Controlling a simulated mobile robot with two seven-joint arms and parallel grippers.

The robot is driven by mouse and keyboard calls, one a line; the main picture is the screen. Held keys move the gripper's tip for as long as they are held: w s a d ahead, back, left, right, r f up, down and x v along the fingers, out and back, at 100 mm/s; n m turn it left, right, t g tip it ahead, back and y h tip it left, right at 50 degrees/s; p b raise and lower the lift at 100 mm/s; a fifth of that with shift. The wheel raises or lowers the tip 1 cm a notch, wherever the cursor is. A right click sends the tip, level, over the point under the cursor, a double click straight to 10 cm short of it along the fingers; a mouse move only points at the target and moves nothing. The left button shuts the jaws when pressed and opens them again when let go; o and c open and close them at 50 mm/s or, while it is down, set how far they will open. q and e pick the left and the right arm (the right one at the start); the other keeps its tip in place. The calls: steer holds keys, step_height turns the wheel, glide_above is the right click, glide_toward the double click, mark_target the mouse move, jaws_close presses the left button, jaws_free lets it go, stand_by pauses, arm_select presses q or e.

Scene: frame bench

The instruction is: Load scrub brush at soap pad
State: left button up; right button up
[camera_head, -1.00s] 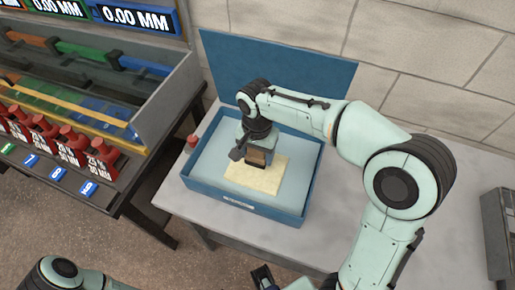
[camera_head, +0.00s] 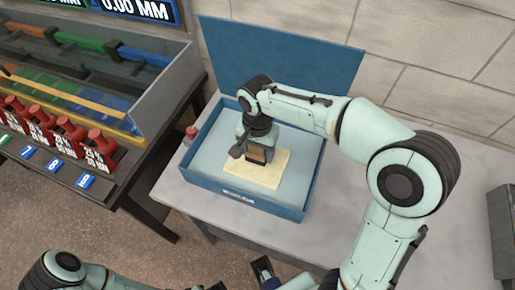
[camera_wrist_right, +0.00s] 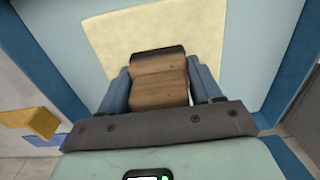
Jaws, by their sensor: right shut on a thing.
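My right gripper (camera_head: 256,148) is shut on the scrub brush, a brown block with a dark edge (camera_head: 257,156). In the right wrist view the brush (camera_wrist_right: 158,82) sits between the two blue fingers. The soap pad (camera_head: 246,178) is a flat pale yellow rectangle inside a blue box. The brush is over the pad; I cannot tell whether they touch. The pad also shows beyond the brush in the wrist view (camera_wrist_right: 115,32). Part of my left gripper (camera_head: 265,270) seems to show at the bottom edge; its jaws are not clear.
The blue box (camera_head: 215,187) has low walls and a raised lid (camera_head: 280,55) behind. It stands on a grey table (camera_head: 345,220). A small red object (camera_head: 192,133) is left of the box. A rack with red bottles (camera_head: 72,137) stands further left.

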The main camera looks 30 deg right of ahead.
arm_select(q)
steer(key=shift+s+f+b, duration=0.1)
steer(key=shift+f+b, duration=0.2)
steer(key=shift+f, duration=0.05)
arm_select(e)
steer(key=shift+f, duration=0.5)
arm_select(q)
steer(key=shift+r, duration=0.1)
arm_select(e)
steer(key=shift+s+f, duration=0.1)
steer(key=shift+f, duration=0.05)
stand_by(0.8)
step_height(320, 180, up, 6)
steer(key=p, duration=0.5)
steer(key=shift+a+r+p, duration=0.1)
steer(key=shift+r+p, duration=0.3)
steer(key=shift+r, duration=0.35)
arm_select(q)
step_height(320, 180, up, 6)
steer(key=w, duration=0.2)
steer(key=shift+w, duration=0.1)
arm_select(e)
steer(key=shift+f, duration=0.1)
